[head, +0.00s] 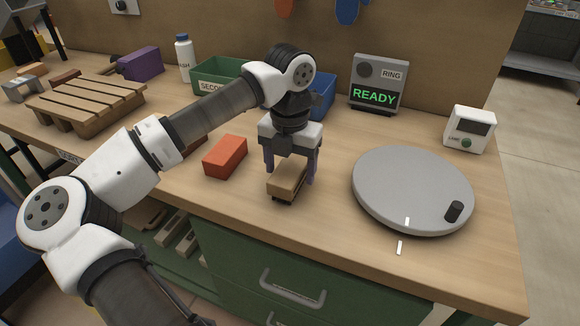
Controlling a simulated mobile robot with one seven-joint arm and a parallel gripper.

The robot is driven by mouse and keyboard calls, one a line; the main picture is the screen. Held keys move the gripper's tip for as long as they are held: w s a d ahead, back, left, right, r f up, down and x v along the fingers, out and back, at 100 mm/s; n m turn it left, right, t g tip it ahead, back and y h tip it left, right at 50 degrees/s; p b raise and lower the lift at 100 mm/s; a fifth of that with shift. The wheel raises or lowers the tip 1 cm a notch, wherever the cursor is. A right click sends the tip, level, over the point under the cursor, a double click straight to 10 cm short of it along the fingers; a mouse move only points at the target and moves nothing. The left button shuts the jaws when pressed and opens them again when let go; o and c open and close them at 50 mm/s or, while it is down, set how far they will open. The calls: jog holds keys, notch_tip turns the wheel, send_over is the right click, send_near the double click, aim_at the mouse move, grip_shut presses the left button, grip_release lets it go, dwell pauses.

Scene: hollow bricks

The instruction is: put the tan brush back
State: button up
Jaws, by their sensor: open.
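The tan brush (287,180) is a tan block with dark bristles below it, near the front edge of the workbench in the head view. My gripper (291,175) points down over it with its fingers apart, one on each side of the brush. The fingers look spread wider than the brush. I cannot tell whether either finger touches it, and its upper part is partly hidden by the gripper.
An orange-red brick (225,156) lies left of the gripper. A grey turntable (400,180) with a black knob is close on the right. Behind stand a READY display (378,82), a green bin (207,72) and a blue bin (322,95). A slatted wooden pallet (88,103) is at left.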

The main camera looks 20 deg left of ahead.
aim_at(290, 168)
notch_tip(290, 168, up, 12)
jog(key=shift+f, duration=0.15)
